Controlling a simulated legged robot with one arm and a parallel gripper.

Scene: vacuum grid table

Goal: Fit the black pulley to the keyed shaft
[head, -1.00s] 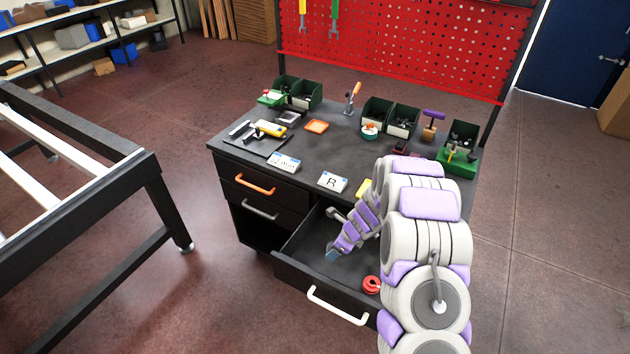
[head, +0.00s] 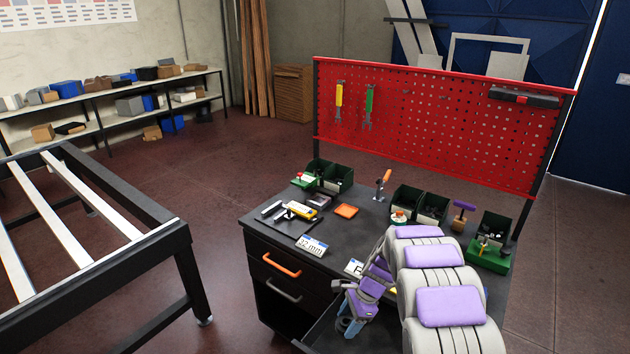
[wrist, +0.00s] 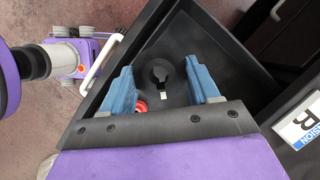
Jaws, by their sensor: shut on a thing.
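In the wrist view the two blue fingers of my gripper (wrist: 160,66) stand well apart. Between them is the black pulley (wrist: 158,72), its round centre dark and its outer edge hard to tell from the dark drawer behind. A small pale piece (wrist: 165,93) shows just below that centre; I cannot tell whether it is part of the pulley. My gripper is shut on the pulley. In the head view my gripper (head: 348,326) is tilted down over the open drawer, its blue tips showing, and the pulley cannot be made out. I cannot identify the keyed shaft.
The open drawer (wrist: 225,45) has a white handle (wrist: 102,64). A red ring (wrist: 139,107) lies in it beside the left finger. The bench top (head: 330,232) carries green bins (head: 432,208), a lettered card (head: 355,268) and an orange-handled clamp (head: 383,184). A red pegboard (head: 430,125) stands behind.

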